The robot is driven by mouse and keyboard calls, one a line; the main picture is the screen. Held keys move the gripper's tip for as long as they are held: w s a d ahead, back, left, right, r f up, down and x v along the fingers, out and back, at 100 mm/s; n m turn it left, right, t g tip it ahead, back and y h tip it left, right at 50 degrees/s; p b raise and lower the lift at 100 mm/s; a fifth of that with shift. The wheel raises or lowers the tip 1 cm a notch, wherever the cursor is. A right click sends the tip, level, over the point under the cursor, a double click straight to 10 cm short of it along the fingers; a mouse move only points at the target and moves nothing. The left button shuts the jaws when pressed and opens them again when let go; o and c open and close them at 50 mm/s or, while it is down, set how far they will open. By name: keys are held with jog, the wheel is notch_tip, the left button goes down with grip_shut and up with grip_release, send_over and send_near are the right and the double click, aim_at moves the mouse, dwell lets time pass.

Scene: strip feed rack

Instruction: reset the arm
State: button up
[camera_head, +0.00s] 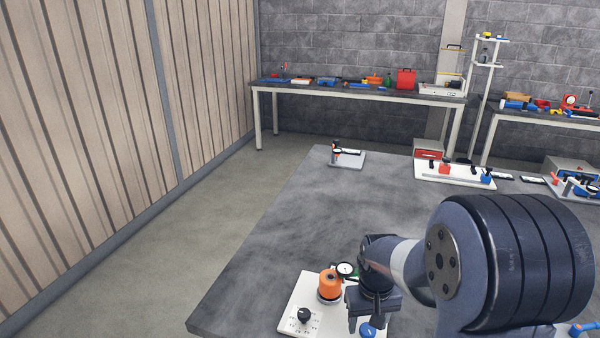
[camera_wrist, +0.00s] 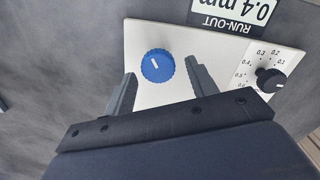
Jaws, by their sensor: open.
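My gripper (camera_head: 372,311) is at the front of the grey table, over the right part of a white panel (camera_head: 293,322). In the wrist view my gripper (camera_wrist: 158,82) has its two fingers apart, with nothing held between them. A blue knob (camera_wrist: 157,66) on the panel shows between and beyond the fingertips; I cannot tell how far below them it is. The blue knob also shows in the head view (camera_head: 368,330), just under the gripper. My arm reaches in from the right and hides part of the panel.
The panel carries an orange cylinder (camera_head: 330,284), a dial gauge (camera_head: 345,270), a black knob (camera_head: 304,315) with a printed scale, and a "RUN-OUT 0.4 mm" label (camera_wrist: 235,14). White fixtures (camera_head: 347,159) (camera_head: 455,174) stand at the table's far side. The table's middle (camera_head: 290,220) is clear.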

jog(key=m, duration=0.6)
jog(key=shift+d, duration=0.2)
jog(key=m, duration=0.7)
jog(key=shift+s+d+p, duration=0.15)
jog(key=shift+s+p, duration=0.05)
jog(key=shift+p, duration=0.15)
jog(key=shift+d, duration=0.1)
